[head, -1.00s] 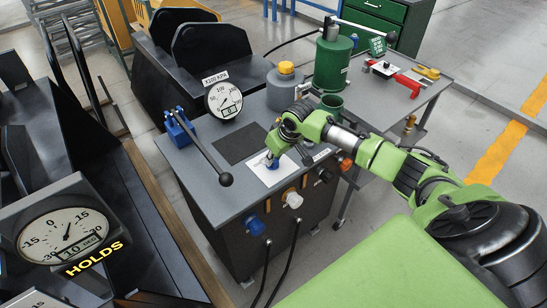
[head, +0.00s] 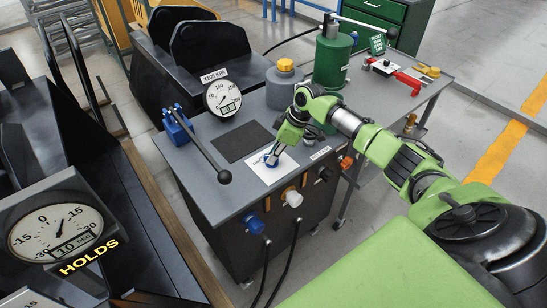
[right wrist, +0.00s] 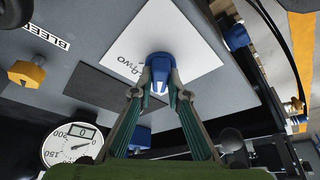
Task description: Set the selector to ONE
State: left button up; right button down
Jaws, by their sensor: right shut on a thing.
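The selector is a blue knob (head: 269,160) on a white plate (head: 262,174) on top of the grey cabinet. In the right wrist view the blue knob (right wrist: 158,68) sits between my fingertips, with a white pointer-like mark on it. The word TWO reads on the white plate (right wrist: 188,30) beside the knob. The word ONE cannot be made out. My right gripper (head: 274,157) is shut on the knob from above, tilted; its fingers also show in the right wrist view (right wrist: 160,85). My left gripper is not in view.
A pressure gauge (head: 223,98) and a black-knobbed lever (head: 207,160) stand left of the plate. A grey jar with a yellow cap (head: 285,65) and a green cylinder (head: 332,62) stand behind. An angle gauge (head: 55,232) is at the lower left.

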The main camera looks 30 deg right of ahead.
jog(key=shift+n+b, duration=0.3)
jog(key=shift+n, duration=0.2)
jog(key=c, duration=2)
grip_release()
jog(key=shift+o, duration=0.2)
jog(key=v, duration=1.2)
jog(key=shift+w+d, duration=0.15)
jog(key=shift+w, duration=0.05)
